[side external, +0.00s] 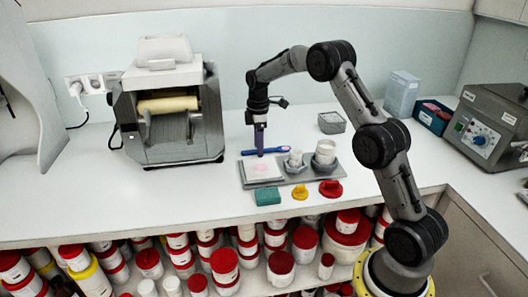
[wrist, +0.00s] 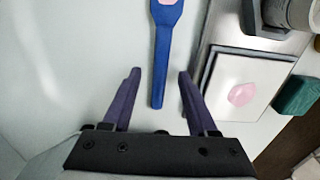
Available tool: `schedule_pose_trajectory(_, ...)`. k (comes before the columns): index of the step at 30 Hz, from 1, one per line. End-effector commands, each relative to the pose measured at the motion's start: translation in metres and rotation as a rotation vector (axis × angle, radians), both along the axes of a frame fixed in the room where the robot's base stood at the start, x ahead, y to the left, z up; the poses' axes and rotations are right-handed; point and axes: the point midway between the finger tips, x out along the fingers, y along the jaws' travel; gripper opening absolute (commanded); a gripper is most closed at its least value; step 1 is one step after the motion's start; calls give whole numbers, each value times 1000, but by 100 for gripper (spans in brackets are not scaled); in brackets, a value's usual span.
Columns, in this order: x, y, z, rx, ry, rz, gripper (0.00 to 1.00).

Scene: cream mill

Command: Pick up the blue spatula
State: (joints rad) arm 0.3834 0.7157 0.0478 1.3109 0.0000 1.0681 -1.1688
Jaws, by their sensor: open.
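The blue spatula (wrist: 163,50) lies on the white counter. In the wrist view its handle end points down between my two fingers, and its head with a pink patch is at the top edge. In the side view the blue spatula (side external: 276,150) lies just behind the grey tray, partly hidden by my gripper. My gripper (wrist: 159,72) is open and empty, with purple fingers on either side of the handle, nearer the right finger. In the side view my gripper (side external: 260,153) points down at the spatula's left end. I cannot tell its exact height above the counter.
A grey tray (side external: 285,177) holds a white slab (side external: 262,171) with a pink smear and grey-white cups (side external: 325,152). A teal block (side external: 267,196) and yellow and red pieces sit in front. A roller mill (side external: 170,115) stands left. The counter between mill and tray is clear.

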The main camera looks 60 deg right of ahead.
Motion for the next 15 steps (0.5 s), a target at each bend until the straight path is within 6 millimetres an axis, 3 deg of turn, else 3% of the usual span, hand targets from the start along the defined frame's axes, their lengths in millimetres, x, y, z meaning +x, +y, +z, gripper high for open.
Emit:
schedule_pose_trajectory(8, 0, 0, -5, -1, -1, 0, 59)
schedule_pose_trajectory(15, 0, 0, -4, -1, -1, 0, 19)
